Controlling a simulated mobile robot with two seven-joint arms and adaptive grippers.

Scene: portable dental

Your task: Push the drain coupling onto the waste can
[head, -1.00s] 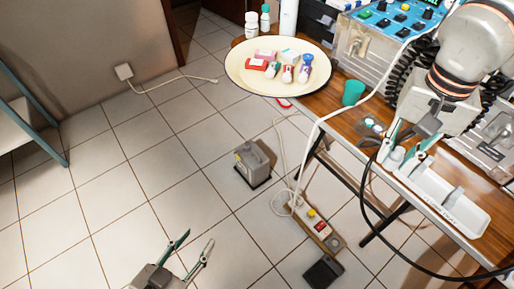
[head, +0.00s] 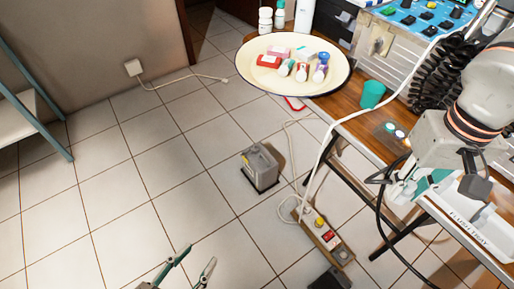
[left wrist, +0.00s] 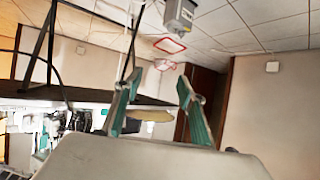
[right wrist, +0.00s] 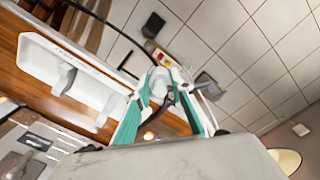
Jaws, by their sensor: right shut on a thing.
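My right gripper (head: 408,188) is low over the near left end of a long white tray on the table edge. In the right wrist view its green-lined fingers (right wrist: 160,105) are shut on a pale, rounded piece (right wrist: 159,82), which appears to be the drain coupling. A dark hose (head: 379,220) runs by this gripper; whether it joins the piece is unclear. I cannot identify the waste can with certainty. My left gripper (head: 197,264) is open and empty over the floor; its spread fingers also show in the left wrist view (left wrist: 155,110).
The white tray (head: 492,253) has a grey clip and an empty part. A cream basin (head: 245,72) with small bottles and boxes, and a green cup (head: 372,94), stand further back. A grey box (head: 260,166) and a power strip (head: 325,235) with cables lie on the tiles.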

